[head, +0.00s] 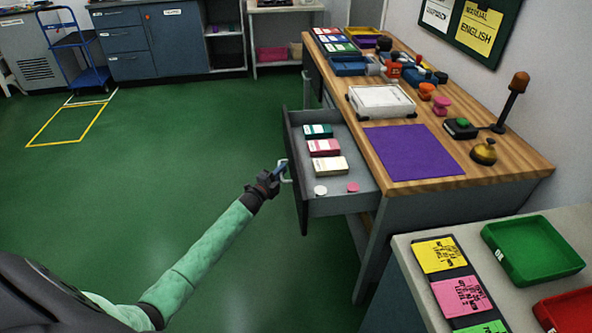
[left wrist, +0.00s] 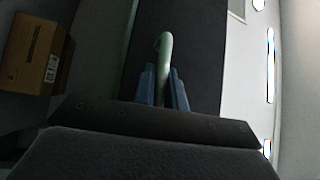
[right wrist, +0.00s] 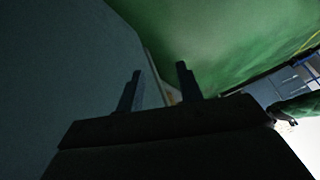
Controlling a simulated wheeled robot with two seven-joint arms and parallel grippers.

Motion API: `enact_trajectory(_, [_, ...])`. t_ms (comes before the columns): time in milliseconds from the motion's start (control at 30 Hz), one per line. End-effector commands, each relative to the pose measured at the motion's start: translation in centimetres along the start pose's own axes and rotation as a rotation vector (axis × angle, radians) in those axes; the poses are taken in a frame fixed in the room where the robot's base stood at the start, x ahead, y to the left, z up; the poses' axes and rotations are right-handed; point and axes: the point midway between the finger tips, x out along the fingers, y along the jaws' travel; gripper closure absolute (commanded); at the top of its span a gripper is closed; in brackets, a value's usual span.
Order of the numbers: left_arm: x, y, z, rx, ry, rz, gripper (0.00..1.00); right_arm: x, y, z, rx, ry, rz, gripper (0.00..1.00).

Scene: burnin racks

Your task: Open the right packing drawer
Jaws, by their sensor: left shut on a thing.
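The packing drawer (head: 345,206) under the wooden-topped bench is pulled out to the left in the head view. Inside it lie a teal, a pink and a cream box, plus a white and a pink round piece. My left gripper (head: 279,170) is at the drawer's dark front, shut on its pale handle (head: 287,172). In the left wrist view the blue fingers (left wrist: 164,90) close around the pale green handle bar (left wrist: 165,55). My right gripper (right wrist: 158,90) shows only in the right wrist view, its two fingers apart with nothing seen between them.
On the bench (head: 520,165) are a purple mat (head: 413,152), a white tray (head: 381,101), a bell (head: 484,152) and several small parts. A nearer table holds colored cards and a green tray (head: 533,250). The green floor (head: 190,150) left of the drawer is clear.

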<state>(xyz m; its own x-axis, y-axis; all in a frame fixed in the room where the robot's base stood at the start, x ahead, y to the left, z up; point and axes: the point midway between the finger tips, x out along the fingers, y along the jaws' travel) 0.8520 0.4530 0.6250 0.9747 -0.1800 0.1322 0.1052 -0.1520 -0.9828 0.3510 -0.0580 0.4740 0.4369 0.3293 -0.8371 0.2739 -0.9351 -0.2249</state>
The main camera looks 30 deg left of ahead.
Motion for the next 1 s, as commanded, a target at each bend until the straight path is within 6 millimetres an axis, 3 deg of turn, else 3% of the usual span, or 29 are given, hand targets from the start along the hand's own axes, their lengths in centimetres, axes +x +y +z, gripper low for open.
enact_trajectory(300, [-2.7,-0.5,2.6,0.000,0.000,0.002,1.00,-0.3,-0.1,0.0,0.000,-0.009,-0.001,0.64])
enact_trajectory(800, [-3.2,-0.6,3.0,-0.001,0.000,0.003,1.00,-0.5,-0.1,-0.2,-0.001,-0.005,-0.001,0.64])
enact_trajectory(833, [-3.2,-0.6,3.0,-0.001,0.000,0.003,0.83,-0.5,-0.1,-0.2,-0.001,-0.005,-0.001,0.64])
enact_trajectory(900, [-3.2,-0.6,3.0,-0.001,0.000,0.002,0.70,-0.5,-0.1,-0.2,-0.001,-0.005,-0.001,0.64])
enact_trajectory(1000, [-3.1,-0.7,3.0,-0.001,0.000,0.002,0.66,-0.5,-0.1,-0.2,-0.001,-0.005,-0.001,0.64])
